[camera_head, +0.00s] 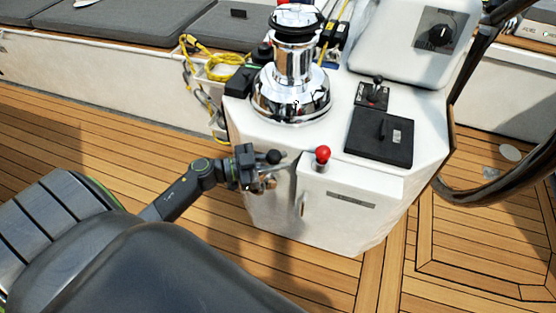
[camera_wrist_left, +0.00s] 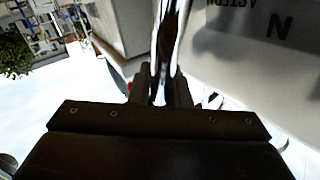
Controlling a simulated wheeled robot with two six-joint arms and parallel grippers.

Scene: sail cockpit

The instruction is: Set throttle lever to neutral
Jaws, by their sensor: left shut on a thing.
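The throttle lever is a chrome bar (camera_wrist_left: 170,45) that runs up from between my fingers in the left wrist view. In the head view, a black knob (camera_head: 273,157) shows just above my fingers at the left side of the white console; it looks like the lever's top. My left gripper (camera_head: 268,180) is shut on the lever, and its fingers also show in the left wrist view (camera_wrist_left: 160,85). A letter N (camera_wrist_left: 279,27) and part of the word ASTERN, upside down, show on the panel beside the lever. My right gripper is out of view.
A chrome winch (camera_head: 291,85) and a black hatch (camera_head: 380,137) are on the console top. A dark wheel rim (camera_head: 478,195) curves at right. Teak deck (camera_head: 110,125) lies open at left.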

